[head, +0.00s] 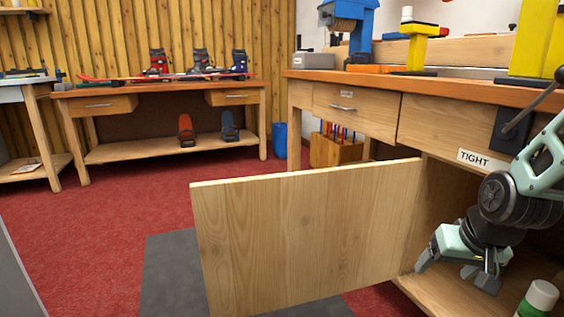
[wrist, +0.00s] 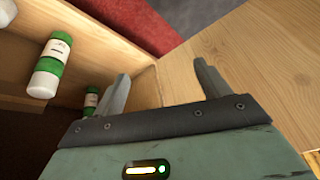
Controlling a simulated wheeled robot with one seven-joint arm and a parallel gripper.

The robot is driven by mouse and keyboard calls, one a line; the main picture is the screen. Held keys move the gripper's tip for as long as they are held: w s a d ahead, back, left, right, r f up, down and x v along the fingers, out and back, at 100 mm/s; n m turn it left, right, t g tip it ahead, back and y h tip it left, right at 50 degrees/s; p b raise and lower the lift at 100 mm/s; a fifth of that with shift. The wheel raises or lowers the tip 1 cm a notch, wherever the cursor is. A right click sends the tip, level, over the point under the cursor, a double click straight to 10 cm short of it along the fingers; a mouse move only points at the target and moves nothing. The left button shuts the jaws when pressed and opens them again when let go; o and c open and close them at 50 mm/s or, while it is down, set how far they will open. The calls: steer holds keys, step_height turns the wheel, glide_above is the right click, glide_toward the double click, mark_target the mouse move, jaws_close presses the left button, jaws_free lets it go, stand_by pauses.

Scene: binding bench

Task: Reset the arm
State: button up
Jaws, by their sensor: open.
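My gripper (head: 458,272) is at the mouth of an open cabinet under the bench, low and near the cabinet floor. In the wrist view my gripper (wrist: 165,82) has its two fingers spread with nothing between them. The wooden cabinet door (head: 305,235) stands swung open to the left of my arm. In the wrist view the door (wrist: 275,60) fills the right side, close to one finger. A white and green bottle (head: 540,300) stands at the lower right, partly cut off by the picture's edge. The wrist view shows a bottle (wrist: 50,68) and a second one (wrist: 91,100) partly hidden.
The workbench (head: 385,90) with drawers and a "TIGHT" label (head: 483,160) stands above my gripper. Blue and yellow clamps stand on it. A wooden crate (head: 335,152) is beneath. Red carpet (head: 100,220) lies open to the left; a far bench (head: 160,95) holds ski boots.

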steer(key=s+r+n+g, duration=0.1)
steer(key=s+n+g, duration=0.1)
steer(key=s, duration=0.5)
steer(key=s+a+r+n+g+p, duration=0.3)
steer(key=s+a+r+n+p, duration=0.5)
steer(key=s+a+r+p, duration=0.75)
step_height(320, 180, up, 39)
steer(key=w+a+p, duration=0.1)
steer(key=p, duration=3.5)
steer(key=shift+w+a+f+m+p, duration=0.2)
steer(key=shift+w+a+m+p, duration=0.1)
steer(key=shift+w, duration=0.1)
